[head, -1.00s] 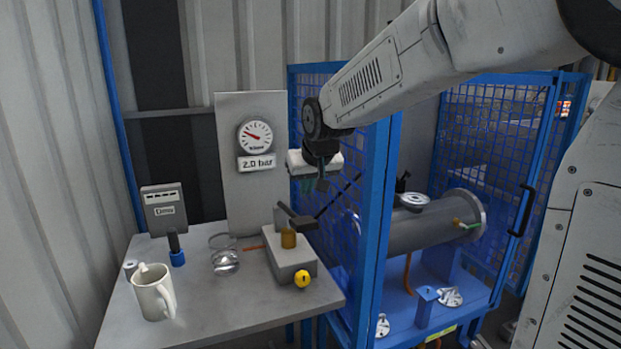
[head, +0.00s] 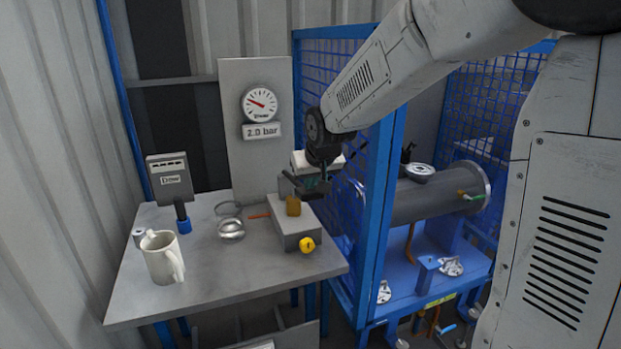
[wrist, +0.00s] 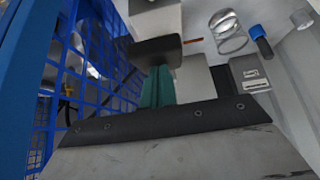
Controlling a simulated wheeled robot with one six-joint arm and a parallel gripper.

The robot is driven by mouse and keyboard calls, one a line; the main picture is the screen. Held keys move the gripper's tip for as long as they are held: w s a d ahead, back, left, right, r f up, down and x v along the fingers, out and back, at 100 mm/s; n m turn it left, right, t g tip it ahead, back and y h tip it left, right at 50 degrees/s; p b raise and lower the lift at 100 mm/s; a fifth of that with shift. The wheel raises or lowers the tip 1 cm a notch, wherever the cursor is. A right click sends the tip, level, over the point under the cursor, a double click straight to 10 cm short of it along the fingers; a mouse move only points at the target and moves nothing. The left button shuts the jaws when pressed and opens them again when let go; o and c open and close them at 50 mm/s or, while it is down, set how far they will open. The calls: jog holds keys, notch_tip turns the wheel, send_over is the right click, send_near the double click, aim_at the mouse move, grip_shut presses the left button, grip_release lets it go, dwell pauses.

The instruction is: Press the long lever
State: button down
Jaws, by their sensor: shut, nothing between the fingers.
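The long lever is a dark bar with a broad black head (head: 306,190) above the brass cylinder (head: 293,206) of a grey pump block (head: 290,226). Its thin rod slants up to the right, partly hidden behind my gripper. My gripper (head: 322,186) points down right at the lever's head. Its teal fingers (wrist: 158,86) are shut and empty. In the wrist view the fingertips reach the dark lever head (wrist: 155,49); I cannot tell whether they touch it.
A blue mesh cage (head: 385,200) with a grey cylinder (head: 430,198) stands close on the right. A gauge panel (head: 262,140) stands behind. A white mug (head: 161,258), a glass (head: 230,226) and a labelled meter (head: 170,180) occupy the table's left. The table front (head: 225,285) is clear.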

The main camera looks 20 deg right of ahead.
notch_tip(320, 180, down, 11)
jog(key=s, duration=0.2)
jog(key=shift+s+f, duration=0.15)
jog(key=shift+s, duration=0.05)
jog(key=shift+a, duration=0.1)
jog(key=v, duration=1.3)
jog(key=shift+s, duration=0.55)
